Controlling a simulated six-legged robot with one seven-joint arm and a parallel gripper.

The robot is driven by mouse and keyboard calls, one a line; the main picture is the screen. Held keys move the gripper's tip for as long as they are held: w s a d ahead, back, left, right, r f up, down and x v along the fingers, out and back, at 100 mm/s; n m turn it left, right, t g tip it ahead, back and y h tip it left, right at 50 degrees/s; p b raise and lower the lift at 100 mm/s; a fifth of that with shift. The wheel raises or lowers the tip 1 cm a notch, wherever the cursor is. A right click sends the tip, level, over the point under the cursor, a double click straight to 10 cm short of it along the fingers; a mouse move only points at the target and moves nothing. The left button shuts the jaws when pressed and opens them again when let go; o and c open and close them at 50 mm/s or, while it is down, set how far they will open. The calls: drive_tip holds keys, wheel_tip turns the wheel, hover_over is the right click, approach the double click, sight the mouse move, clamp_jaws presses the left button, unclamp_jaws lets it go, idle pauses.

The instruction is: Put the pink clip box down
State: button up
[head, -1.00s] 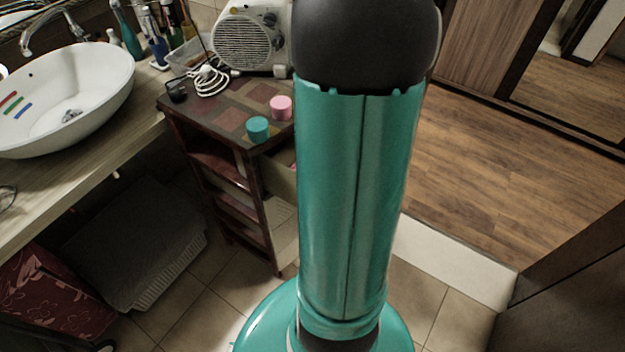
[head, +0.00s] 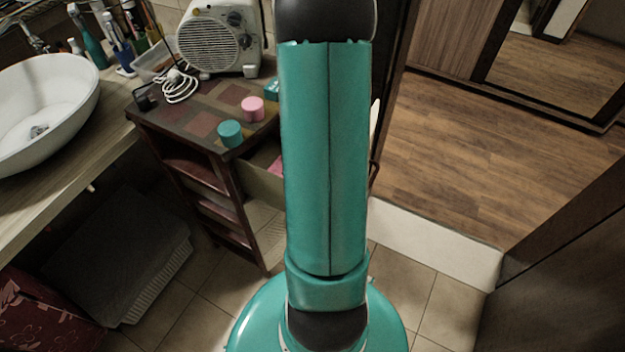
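My gripper is out of view; my own teal arm stands in the middle of the head view and hides what lies behind it. A small part of a pink thing (head: 276,167) shows inside the open drawer (head: 252,178) of the dark wooden cabinet, beside my arm. I cannot tell whether it is the pink clip box. A pink round pot (head: 252,109) and a teal round pot (head: 230,133) stand apart on the cabinet top (head: 185,124).
A fan heater (head: 214,40) and a coiled white cable (head: 179,86) are at the back of the cabinet top. A teal box (head: 272,89) is partly hidden by my arm. The white basin (head: 45,105) is at left. Wooden floor (head: 455,150) lies clear at right.

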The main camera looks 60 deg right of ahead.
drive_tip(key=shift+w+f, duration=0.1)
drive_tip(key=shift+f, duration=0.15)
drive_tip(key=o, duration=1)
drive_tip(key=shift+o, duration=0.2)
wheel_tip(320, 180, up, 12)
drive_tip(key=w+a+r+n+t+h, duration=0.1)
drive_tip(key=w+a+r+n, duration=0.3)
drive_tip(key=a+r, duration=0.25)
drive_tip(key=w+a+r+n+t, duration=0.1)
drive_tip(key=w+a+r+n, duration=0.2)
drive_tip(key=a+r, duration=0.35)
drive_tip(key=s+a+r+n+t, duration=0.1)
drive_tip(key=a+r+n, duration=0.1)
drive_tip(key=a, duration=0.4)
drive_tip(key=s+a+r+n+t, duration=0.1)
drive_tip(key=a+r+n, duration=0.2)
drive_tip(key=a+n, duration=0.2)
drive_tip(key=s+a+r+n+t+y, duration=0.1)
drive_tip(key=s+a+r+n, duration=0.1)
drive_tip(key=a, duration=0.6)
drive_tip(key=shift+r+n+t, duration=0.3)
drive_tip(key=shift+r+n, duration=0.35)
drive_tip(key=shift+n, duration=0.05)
